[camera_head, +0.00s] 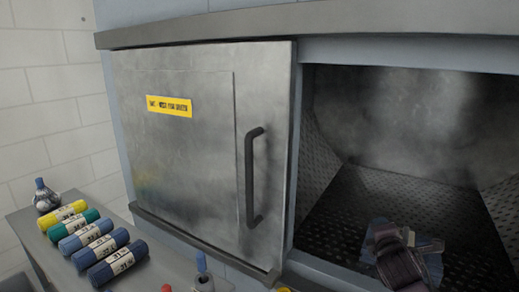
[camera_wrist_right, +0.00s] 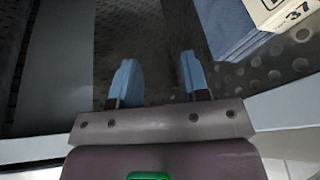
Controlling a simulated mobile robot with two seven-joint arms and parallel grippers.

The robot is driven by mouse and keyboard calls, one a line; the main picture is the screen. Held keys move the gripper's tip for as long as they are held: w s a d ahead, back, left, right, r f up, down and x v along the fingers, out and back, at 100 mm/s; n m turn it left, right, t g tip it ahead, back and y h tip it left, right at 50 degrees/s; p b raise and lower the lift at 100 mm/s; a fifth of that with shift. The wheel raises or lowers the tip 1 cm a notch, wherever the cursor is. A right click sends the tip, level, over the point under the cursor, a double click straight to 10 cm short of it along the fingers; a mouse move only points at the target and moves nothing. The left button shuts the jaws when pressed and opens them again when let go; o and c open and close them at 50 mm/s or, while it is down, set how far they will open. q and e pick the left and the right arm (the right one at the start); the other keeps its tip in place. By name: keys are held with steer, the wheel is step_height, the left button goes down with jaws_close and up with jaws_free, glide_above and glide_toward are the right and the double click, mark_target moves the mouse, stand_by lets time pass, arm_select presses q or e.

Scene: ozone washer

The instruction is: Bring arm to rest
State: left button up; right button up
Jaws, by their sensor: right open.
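My right gripper (camera_head: 388,236) reaches into the open chamber (camera_head: 345,215) of the metal washer at the right of the head view. In the right wrist view its two blue-tipped fingers (camera_wrist_right: 157,78) stand apart with nothing between them. A blue bundle (camera_wrist_right: 228,28) with a pale tag marked 37 lies beyond the right finger, on the perforated chamber floor. In the head view the gripper mostly hides this spot. My left gripper is in neither view.
The washer's sliding door (camera_head: 190,140), with a dark handle (camera_head: 253,178), covers the left half of the front. A grey table (camera_head: 35,240) at lower left holds several coloured rolls (camera_head: 93,240) and small bottles. The chamber's side wall and front edge are close to my right arm.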

steer(key=s+a+f+m+y, duration=0.1)
steer(key=m, duration=0.1)
steer(key=s+a+f+m+y, duration=0.1)
steer(key=f+m, duration=0.1)
steer(key=s+a+f+m+t, duration=0.1)
steer(key=m, duration=0.1)
steer(key=shift+f+m+y, duration=0.15)
steer(key=shift+m+y, duration=0.25)
steer(key=s+f+m+g, duration=0.2)
steer(key=s+f+m, duration=0.3)
steer(key=s+f, duration=0.6)
steer(key=s+f+m+g+y+b, duration=0.1)
steer(key=s+f+m, duration=0.5)
steer(key=s+f, duration=0.6)
steer(key=s+g, duration=0.1)
steer(key=s, duration=0.4)
steer(key=shift+a+m, duration=0.25)
steer(key=shift+m, duration=0.05)
steer(key=shift+s+f, duration=0.1)
